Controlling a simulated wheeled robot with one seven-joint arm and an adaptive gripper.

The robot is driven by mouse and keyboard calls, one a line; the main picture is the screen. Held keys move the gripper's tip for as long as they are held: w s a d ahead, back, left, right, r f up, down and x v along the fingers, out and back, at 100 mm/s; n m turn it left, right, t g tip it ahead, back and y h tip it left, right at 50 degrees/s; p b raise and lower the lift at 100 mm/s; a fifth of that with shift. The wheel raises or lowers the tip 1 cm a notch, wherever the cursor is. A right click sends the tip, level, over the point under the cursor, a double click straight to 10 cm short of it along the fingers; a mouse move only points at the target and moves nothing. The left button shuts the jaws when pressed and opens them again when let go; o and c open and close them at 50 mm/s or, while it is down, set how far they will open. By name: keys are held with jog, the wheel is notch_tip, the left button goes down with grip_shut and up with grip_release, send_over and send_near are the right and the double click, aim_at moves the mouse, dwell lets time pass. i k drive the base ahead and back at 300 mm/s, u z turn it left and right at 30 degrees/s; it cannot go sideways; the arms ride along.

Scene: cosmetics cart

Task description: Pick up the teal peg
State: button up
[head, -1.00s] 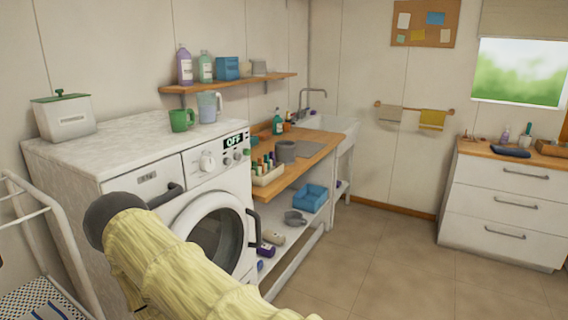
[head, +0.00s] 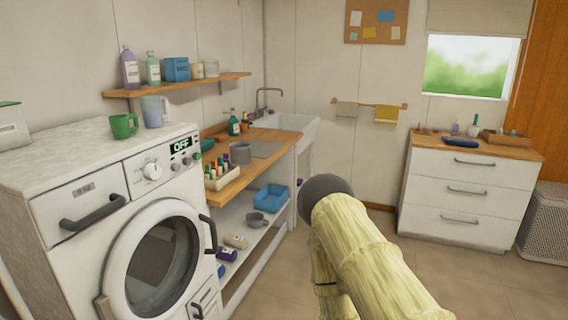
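I cannot make out a teal peg for sure. A pale tray (head: 222,179) on the wooden counter holds several small upright coloured items, too small to tell apart by shape. A teal-green bottle (head: 234,125) stands on the counter near the sink. My arm, in a pale yellow cover with a dark rounded end, crosses the lower right of the head view. My gripper's fingers do not show.
A washing machine (head: 150,215) fills the left. A wooden counter (head: 262,150) runs to the sink (head: 300,133), with a blue bin (head: 271,197) on the shelf below. A white drawer unit (head: 465,190) stands right. Some floor is clear between.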

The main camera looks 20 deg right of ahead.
aim_at(220, 160)
jog(key=z, duration=0.4)
jog(key=i, duration=0.6)
jog(key=z, duration=0.25)
